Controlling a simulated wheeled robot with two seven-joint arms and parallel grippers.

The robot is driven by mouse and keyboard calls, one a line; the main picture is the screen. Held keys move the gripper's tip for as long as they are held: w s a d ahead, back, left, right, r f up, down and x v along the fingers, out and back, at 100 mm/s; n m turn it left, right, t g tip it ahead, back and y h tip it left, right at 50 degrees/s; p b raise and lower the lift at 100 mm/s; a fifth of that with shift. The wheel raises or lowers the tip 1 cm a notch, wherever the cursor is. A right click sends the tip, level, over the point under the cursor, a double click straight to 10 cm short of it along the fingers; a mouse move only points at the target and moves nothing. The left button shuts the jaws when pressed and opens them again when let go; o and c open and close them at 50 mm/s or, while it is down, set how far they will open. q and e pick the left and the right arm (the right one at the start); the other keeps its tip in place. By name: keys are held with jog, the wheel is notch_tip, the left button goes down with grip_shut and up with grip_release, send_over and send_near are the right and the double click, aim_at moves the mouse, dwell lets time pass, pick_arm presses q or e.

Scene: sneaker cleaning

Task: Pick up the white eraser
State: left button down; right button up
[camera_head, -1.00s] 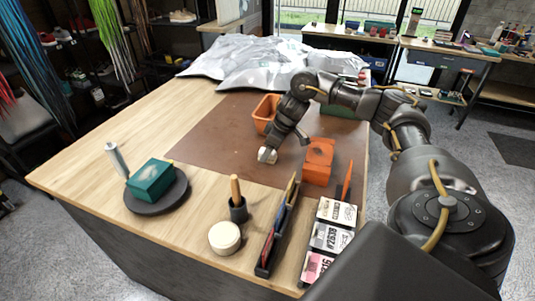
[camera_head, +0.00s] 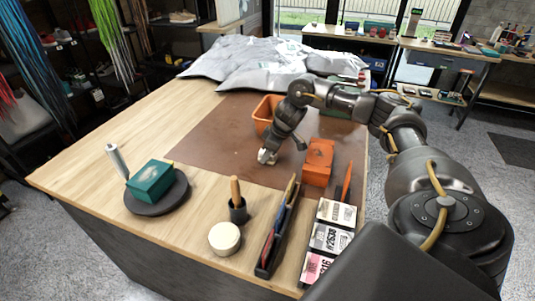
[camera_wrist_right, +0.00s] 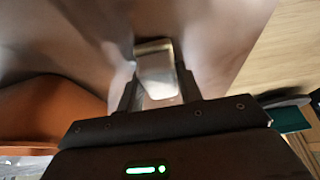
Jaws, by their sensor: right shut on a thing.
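The white eraser (camera_head: 264,157) is a small pale block over the brown mat (camera_head: 215,135) on the wooden table. My right gripper (camera_head: 268,153) reaches down to it from above and is shut on it. In the right wrist view the eraser (camera_wrist_right: 157,76) sits between the two dark fingers (camera_wrist_right: 158,92). I cannot tell whether the eraser still touches the mat. My left gripper is not in view.
An orange bin (camera_head: 264,111) stands behind the gripper, and an orange box (camera_head: 318,162) stands close on its right. A teal box (camera_head: 151,181) on a dark round plate, a brush cup (camera_head: 238,208) and a dark organizer (camera_head: 264,261) are nearer. The mat's left part is clear.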

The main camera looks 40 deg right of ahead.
jog(key=shift+r, duration=0.1)
jog(key=shift+w+r+b, duration=0.1)
jog(key=shift+r+b, duration=0.2)
jog(key=shift+r, duration=0.25)
jog(key=s+a+r+p, duration=0.1)
jog(key=s+a+r, duration=0.2)
jog(key=s+r, duration=0.3)
jog(key=s+a+r+p, duration=0.1)
jog(key=s+a+r, duration=0.2)
jog(key=s+r, duration=0.2)
jog(key=shift+s+a+r, duration=0.3)
jog(key=shift+s+r, duration=0.05)
jog(key=shift+s, duration=0.45)
